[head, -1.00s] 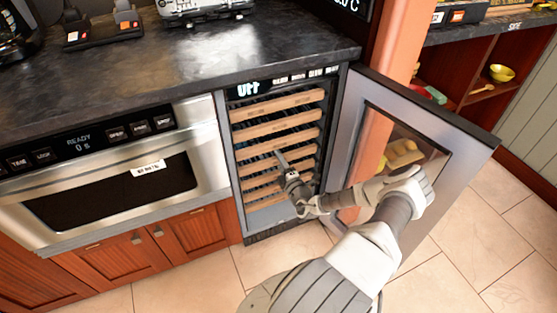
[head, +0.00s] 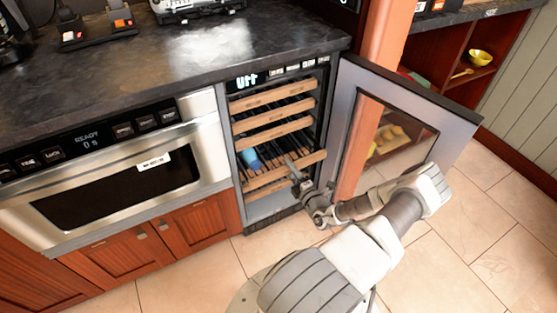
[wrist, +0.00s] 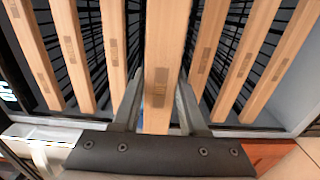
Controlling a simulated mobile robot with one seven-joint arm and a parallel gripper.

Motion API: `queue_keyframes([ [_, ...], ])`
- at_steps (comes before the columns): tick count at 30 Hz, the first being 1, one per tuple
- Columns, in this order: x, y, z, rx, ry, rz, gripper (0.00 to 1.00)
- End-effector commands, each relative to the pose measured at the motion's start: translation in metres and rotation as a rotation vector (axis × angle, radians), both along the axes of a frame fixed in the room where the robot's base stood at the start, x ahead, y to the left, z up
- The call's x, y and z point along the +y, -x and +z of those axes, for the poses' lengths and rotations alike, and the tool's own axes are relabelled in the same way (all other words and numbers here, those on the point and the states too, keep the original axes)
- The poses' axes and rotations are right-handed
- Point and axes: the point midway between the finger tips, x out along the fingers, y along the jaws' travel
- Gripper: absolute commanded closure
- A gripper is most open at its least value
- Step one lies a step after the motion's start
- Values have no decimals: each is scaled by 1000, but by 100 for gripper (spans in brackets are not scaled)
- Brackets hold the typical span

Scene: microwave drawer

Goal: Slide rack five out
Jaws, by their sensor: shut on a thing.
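The wine cooler (head: 236,140) stands open, with several wooden-fronted racks. My gripper (head: 297,172) is shut on one rack front (head: 265,178), which stands out from the rest. In the wrist view the fingers (wrist: 160,88) straddle this wooden rack front (wrist: 166,40), one on each side. Three rack fronts (wrist: 70,50) show between it and the display side, and several more (wrist: 248,55) on the other side. Its wires and a blue-ended bottle (head: 250,159) show behind it in the head view. I see no rack numbers.
The glass cooler door (head: 395,135) is swung open to the right, close beside my arm. A microwave drawer (head: 120,190) is at the left, under a dark counter (head: 150,75). Tiled floor (head: 190,280) is free in front.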

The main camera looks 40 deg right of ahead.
Motion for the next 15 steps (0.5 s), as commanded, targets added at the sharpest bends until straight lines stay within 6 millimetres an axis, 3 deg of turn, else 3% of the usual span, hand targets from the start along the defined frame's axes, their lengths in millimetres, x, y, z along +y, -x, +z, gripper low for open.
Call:
queue_keyframes([
  [15, 30, 138, 1, 1, -2, -2, 100],
])
